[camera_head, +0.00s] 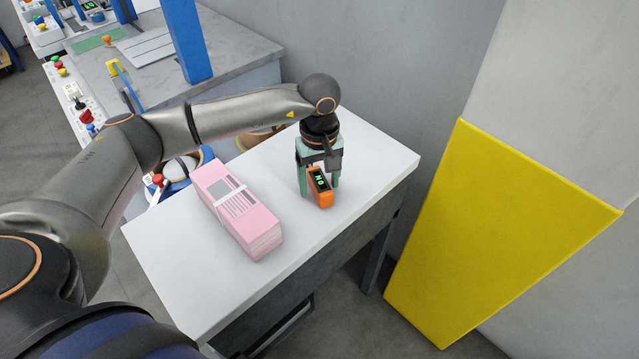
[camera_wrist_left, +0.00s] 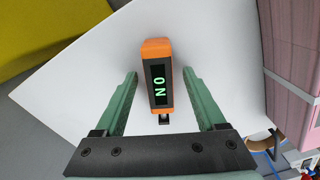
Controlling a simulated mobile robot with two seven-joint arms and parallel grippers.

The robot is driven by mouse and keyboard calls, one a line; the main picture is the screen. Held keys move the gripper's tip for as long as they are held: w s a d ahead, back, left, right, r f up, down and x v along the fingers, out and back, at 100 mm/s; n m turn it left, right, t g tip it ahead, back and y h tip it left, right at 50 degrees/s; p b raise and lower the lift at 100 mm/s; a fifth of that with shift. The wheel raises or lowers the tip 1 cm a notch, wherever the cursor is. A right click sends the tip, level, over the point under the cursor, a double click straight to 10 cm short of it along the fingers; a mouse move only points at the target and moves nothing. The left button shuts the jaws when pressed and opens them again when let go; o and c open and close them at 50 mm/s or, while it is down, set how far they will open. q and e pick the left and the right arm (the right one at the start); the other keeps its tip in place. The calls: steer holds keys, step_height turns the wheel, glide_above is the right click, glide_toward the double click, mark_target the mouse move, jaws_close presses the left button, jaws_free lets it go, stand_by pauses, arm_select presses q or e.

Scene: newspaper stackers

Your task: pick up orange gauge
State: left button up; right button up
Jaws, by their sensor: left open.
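The orange gauge (camera_head: 320,188) stands on the white table near its right end, its dark display reading "NO" in green. My left gripper (camera_head: 320,190) points down over it, with green fingers on either side. In the left wrist view the gauge (camera_wrist_left: 158,78) sits between the two open fingers (camera_wrist_left: 160,78), with a visible gap on each side. The gripper is open and holds nothing. My right gripper is in neither view.
A strapped pink newspaper stack (camera_head: 238,210) lies on the white table (camera_head: 190,290) left of the gauge. A grey wall and a yellow panel (camera_head: 490,230) stand to the right. A machine with a blue post (camera_head: 185,40) is behind. The table's front part is clear.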

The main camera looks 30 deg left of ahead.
arm_select(q)
jaws_close()
stand_by(0.5)
